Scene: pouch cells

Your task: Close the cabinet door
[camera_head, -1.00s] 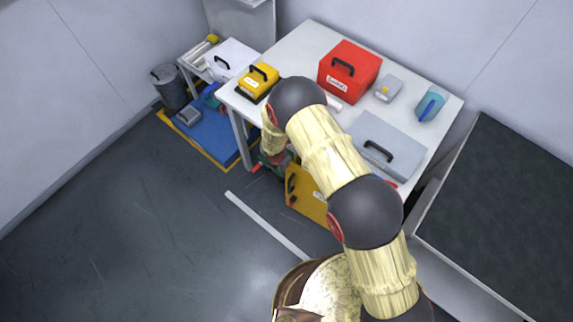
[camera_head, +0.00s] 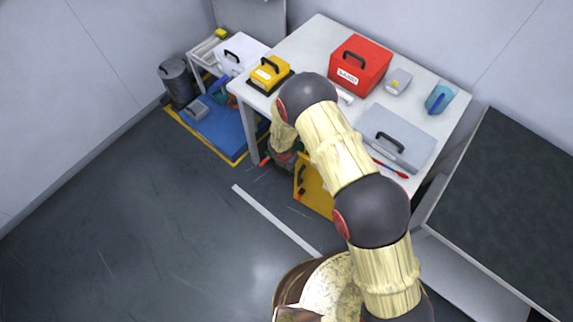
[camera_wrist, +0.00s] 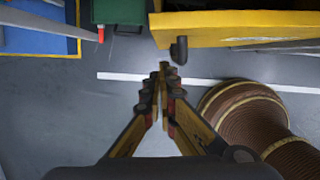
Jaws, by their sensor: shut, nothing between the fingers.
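The cabinet door is a yellow panel (camera_head: 316,190) below the white table, partly hidden by my arm in the head view. In the wrist view the yellow door (camera_wrist: 225,28) spans the upper right, with a dark handle (camera_wrist: 180,49) sticking out toward my gripper. My gripper (camera_wrist: 163,70) is shut and empty. Its tips appear just below and left of the handle in the wrist view; I cannot tell whether they touch it. In the head view my arm hides most of the gripper. How far the door stands open is unclear.
The white table (camera_head: 310,45) carries a red box (camera_head: 361,67), a yellow box (camera_head: 269,73) and a grey case (camera_head: 397,137). A blue mat (camera_head: 222,128) and a dark bin (camera_head: 177,80) are at left. A dark-topped bench (camera_head: 510,200) stands at right. The left floor is clear.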

